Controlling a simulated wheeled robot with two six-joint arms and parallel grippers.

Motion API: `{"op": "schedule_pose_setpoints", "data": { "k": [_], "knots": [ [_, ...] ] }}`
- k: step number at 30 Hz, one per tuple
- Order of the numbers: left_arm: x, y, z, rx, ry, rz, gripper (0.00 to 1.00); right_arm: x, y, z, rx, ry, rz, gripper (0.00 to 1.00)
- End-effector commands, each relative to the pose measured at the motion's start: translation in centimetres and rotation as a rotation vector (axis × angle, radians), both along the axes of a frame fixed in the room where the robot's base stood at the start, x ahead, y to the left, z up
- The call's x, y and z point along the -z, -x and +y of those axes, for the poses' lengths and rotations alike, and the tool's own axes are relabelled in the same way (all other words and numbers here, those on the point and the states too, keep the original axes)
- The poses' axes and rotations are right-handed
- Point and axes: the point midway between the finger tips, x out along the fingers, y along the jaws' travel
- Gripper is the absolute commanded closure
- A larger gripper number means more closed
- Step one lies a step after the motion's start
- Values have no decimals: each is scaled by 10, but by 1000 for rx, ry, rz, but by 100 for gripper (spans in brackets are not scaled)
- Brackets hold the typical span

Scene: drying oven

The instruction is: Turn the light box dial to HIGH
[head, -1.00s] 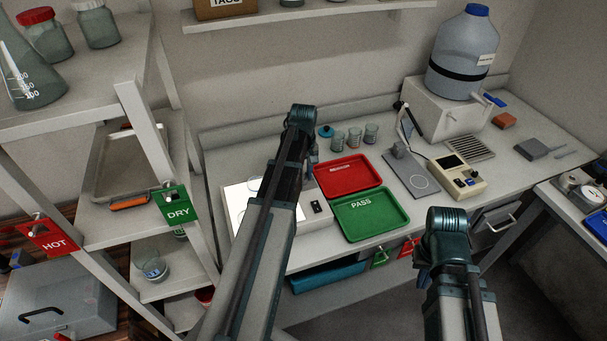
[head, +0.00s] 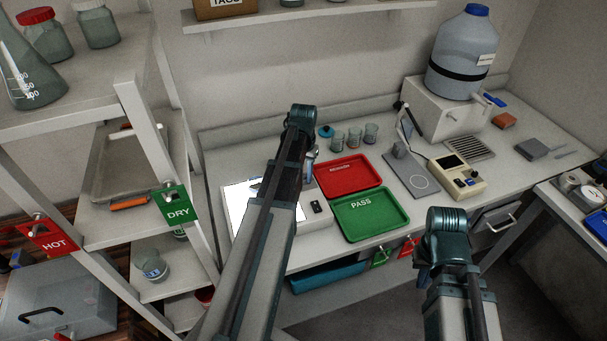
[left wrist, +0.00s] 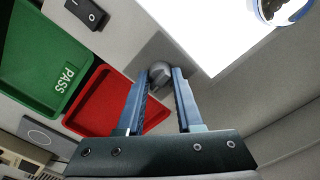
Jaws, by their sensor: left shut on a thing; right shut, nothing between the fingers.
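The light box (head: 236,222) stands at the left end of the bench, with its white panel lit. It also shows in the left wrist view (left wrist: 207,28). Its grey dial (left wrist: 160,74) sits on a grey plate near the panel's corner. My left gripper (left wrist: 164,76) has its two blue fingers on either side of the dial and is shut on it. In the head view my left arm hides the dial and part of the box. I cannot read the dial's setting or marks. My right gripper (head: 424,276) is shut and empty, low in front of the bench.
A black rocker switch (head: 317,207) is on the box's right side. A red tray (head: 347,173) and a green PASS tray (head: 370,217) lie close to its right. Several small beakers (head: 354,137) stand behind. A shelf rack (head: 140,130) stands to the left.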

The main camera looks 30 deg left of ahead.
Motion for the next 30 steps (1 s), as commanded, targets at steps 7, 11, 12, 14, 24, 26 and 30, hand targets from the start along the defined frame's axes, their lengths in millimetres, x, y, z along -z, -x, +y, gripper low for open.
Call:
{"op": "schedule_pose_setpoints", "data": {
  "k": [7, 11, 12, 14, 24, 26, 30],
  "knots": [
    [0, 0, 0, 67, 0, 0, 100, 0, 0, 0, 0, 0, 0, 100],
    [0, 0, 0, 80, 0, 0, 100, 0, 0, 0, 0, 0, 0, 100],
    [0, 0, 0, 82, 0, 0, 100, 0, 0, 0, 0, 0, 0, 100],
    [0, 0, 0, 84, 0, 0, 100, 0, 0, 0, 0, 0, 0, 100],
    [0, 0, 0, 84, 0, 0, 58, 0, 0, 0, 0, 0, 0, 100],
    [0, 0, 0, 84, 0, 0, 47, 0, 0, 0, 0, 0, 0, 100],
    [0, 0, 0, 83, 0, 0, 35, 0, 0, 0, 0, 0, 0, 100]
  ]
}}
